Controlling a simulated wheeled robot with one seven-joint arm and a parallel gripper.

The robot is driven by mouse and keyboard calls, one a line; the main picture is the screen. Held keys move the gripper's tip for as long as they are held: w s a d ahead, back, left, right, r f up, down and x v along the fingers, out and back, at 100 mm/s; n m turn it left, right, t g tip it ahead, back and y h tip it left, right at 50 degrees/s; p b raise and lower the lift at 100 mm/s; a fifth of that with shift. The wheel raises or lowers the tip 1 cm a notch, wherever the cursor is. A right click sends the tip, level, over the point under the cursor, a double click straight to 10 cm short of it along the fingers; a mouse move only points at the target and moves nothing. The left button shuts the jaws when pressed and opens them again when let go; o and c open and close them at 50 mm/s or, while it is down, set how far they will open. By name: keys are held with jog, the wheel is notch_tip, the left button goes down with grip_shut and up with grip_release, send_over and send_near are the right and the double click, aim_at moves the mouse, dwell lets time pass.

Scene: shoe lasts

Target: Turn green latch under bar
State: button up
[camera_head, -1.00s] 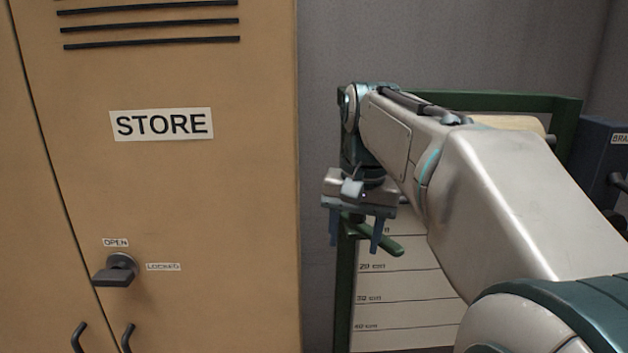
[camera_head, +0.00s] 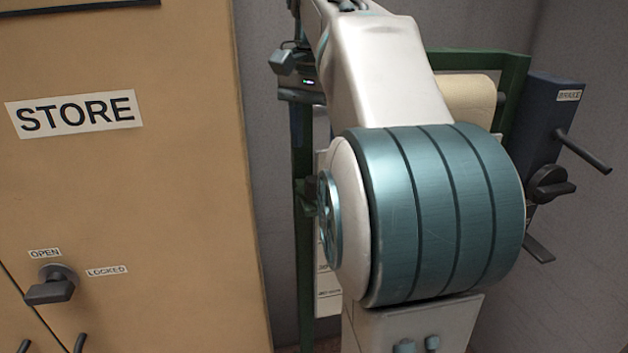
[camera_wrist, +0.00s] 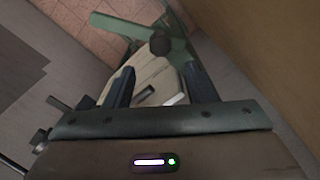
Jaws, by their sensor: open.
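The green latch (camera_wrist: 125,27) shows in the wrist view as a flat green arm with a dark round pivot, next to the green frame post. My gripper (camera_wrist: 158,68) is open, with its two dark fingers pointing toward the latch and nothing between them. The latch lies beyond the fingertips; I cannot tell the exact gap. In the head view, my arm hides most of the latch and part of the gripper. A small green part (camera_head: 306,194) shows left of my arm's large joint. The green bar (camera_head: 475,60) runs across the frame's top.
A tan cabinet (camera_head: 150,200) marked STORE stands close on the left, with a dark turn handle (camera_head: 51,285). A pale roll (camera_head: 468,96) sits below the bar. On the right is a blue BRAKE panel (camera_head: 548,135) with a protruding lever (camera_head: 584,152) and knob (camera_head: 551,184).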

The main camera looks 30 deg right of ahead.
notch_tip(320, 180, down, 8)
jog(key=shift+f, duration=0.25)
jog(key=shift+c, duration=0.2)
jog(key=shift+a, duration=0.1)
grip_shut()
